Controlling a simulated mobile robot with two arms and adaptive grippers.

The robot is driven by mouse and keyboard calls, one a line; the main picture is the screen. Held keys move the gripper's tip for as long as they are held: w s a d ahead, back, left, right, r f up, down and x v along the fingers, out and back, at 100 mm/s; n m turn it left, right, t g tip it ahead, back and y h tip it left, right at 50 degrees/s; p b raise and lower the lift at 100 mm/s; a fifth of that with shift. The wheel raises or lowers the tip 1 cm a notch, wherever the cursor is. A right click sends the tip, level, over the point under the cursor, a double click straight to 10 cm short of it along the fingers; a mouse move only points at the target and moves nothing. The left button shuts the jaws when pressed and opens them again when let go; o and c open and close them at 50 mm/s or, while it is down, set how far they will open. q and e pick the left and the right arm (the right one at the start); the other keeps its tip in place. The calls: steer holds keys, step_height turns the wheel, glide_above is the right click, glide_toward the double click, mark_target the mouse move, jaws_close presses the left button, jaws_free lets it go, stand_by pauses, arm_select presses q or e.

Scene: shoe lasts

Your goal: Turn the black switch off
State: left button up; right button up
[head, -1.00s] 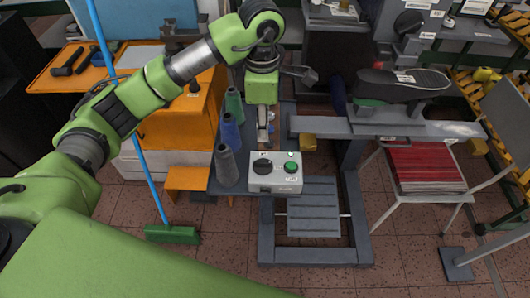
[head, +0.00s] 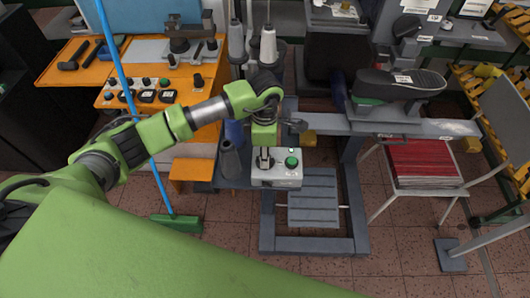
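The light-grey switch box (head: 280,181) sits at the front of the machine bench, with a green button (head: 291,162) on the right of its top. The black switch (head: 264,165) is on the left of that top and is mostly hidden by my gripper. My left gripper (head: 264,157) points down right over the black switch. Its fingers are small and foreshortened here, so I cannot tell whether they touch the switch or how far apart they are. My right gripper is not in view.
An orange cabinet (head: 185,75) with another panel of knobs is behind my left arm. A blue broom handle (head: 135,110) leans at the left. A shoe last (head: 398,83) rests on the machine at right.

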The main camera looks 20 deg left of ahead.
arm_select(q)
jaws_close()
